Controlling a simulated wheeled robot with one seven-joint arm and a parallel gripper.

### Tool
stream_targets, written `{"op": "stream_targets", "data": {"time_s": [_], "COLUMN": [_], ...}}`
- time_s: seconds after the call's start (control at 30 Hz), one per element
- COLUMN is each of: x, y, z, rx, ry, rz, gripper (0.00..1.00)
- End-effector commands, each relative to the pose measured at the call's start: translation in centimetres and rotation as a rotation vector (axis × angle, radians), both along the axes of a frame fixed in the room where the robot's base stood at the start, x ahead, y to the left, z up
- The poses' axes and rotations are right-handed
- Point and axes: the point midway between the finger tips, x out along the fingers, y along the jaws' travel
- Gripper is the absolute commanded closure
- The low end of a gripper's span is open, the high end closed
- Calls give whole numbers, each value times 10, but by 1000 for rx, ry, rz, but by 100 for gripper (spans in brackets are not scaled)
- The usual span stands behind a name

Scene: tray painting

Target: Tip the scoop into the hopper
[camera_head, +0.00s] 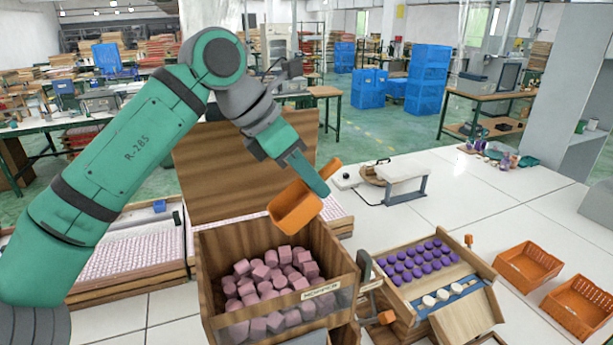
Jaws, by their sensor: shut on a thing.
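An orange scoop (293,211) is held by my gripper (312,176), which is shut on its upper part. The scoop is tilted, its wide end down and to the left, above the back right of the hopper. The hopper (222,253) is an open wooden box with a label on its front edge and a clear lower front. Many pink blocks (266,278) lie in it. I cannot see whether anything is inside the scoop. No blocks show falling between the scoop and the hopper.
Right of the hopper is a wooden stand (471,262) with rows of purple pieces and several pale discs. Two orange baskets (528,266) sit at the far right. A brown board (215,165) rises behind the hopper.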

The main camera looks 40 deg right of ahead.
Motion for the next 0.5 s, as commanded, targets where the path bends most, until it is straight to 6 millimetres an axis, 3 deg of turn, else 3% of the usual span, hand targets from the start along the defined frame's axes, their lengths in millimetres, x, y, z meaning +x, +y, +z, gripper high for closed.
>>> {"op": "stream_targets", "data": {"time_s": [0.5], "x": [-4], "y": [-16], "z": [-20], "rx": [504], "ry": [-124], "rz": [-2], "gripper": [100]}}
